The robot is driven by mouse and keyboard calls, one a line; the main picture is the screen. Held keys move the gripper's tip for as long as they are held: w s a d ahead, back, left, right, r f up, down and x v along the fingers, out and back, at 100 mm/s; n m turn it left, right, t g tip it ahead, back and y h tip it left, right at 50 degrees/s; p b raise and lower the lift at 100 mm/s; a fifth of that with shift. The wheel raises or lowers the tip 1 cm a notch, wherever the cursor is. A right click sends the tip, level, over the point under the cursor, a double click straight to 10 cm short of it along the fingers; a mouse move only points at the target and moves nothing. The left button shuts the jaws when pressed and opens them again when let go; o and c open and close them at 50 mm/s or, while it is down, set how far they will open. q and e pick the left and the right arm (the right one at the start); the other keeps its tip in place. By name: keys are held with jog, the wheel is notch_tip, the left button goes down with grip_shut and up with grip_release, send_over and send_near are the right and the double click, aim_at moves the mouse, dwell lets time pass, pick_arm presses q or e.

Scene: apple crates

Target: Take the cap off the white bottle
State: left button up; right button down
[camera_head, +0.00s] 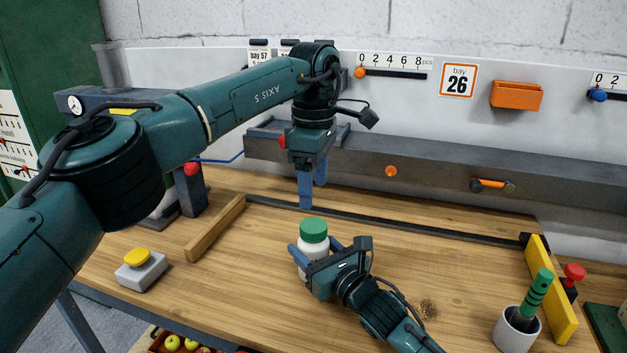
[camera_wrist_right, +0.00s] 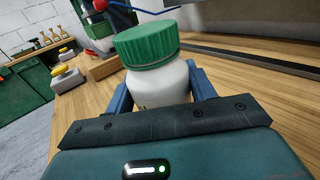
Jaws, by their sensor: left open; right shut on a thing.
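The white bottle (camera_head: 318,247) stands upright on the wooden bench, with its green cap (camera_head: 313,230) on top. The bottle (camera_wrist_right: 158,88) and its cap (camera_wrist_right: 146,44) also show close up in the right wrist view. My right gripper (camera_head: 316,247) is shut on the bottle's body, one blue finger on each side, below the cap. My left gripper (camera_head: 312,190) is open and empty, its blue fingers pointing down above and behind the bottle, apart from the cap. The lower front of the bottle is hidden by my right gripper.
A grey box with a yellow button (camera_head: 137,257) lies at the left. A wooden strip (camera_head: 216,228) and a dark bar (camera_head: 400,223) edge the work area. A cup (camera_head: 516,330) with a green-handled tool (camera_head: 538,292) and a yellow bar (camera_head: 550,290) stand at the right. The bench between is mostly clear.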

aim_at(314, 225)
pick_arm(q)
jog(key=m, duration=0.4)
jog(key=shift+m, duration=0.3)
jog(key=m, duration=0.8)
jog(key=shift+m, duration=0.3)
jog(key=m, duration=0.4)
jog(key=shift+m, duration=0.4)
jog(key=shift+f, duration=4.05)
